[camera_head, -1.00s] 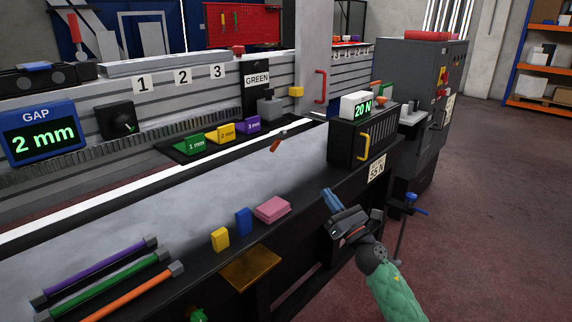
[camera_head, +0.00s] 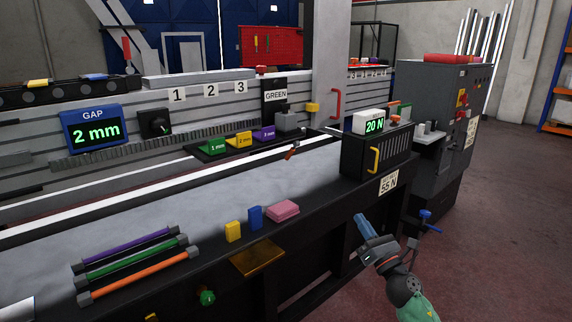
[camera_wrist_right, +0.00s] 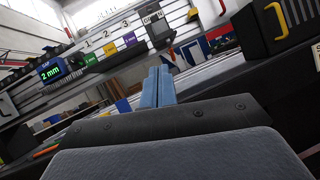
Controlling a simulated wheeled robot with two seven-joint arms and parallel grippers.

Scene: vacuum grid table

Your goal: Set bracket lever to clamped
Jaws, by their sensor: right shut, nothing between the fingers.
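My right gripper (camera_head: 361,219) is shut and empty, its blue fingers together, in front of the bench at the right. The fingers also show in the right wrist view (camera_wrist_right: 158,85), pointing toward the bench. A blue-handled lever (camera_head: 427,214) sits on a dark bracket just right of my right gripper, apart from it. A small orange-handled lever (camera_head: 291,151) stands on the bench behind the pale bed. I cannot tell for certain which is the bracket lever, nor its setting. My left gripper is not in view.
A black box with a yellow handle (camera_head: 374,160) and a "20 N" display (camera_head: 374,125) stands at the bench's right end. A grey cabinet (camera_head: 432,110) stands behind. Open floor (camera_head: 510,220) lies to the right.

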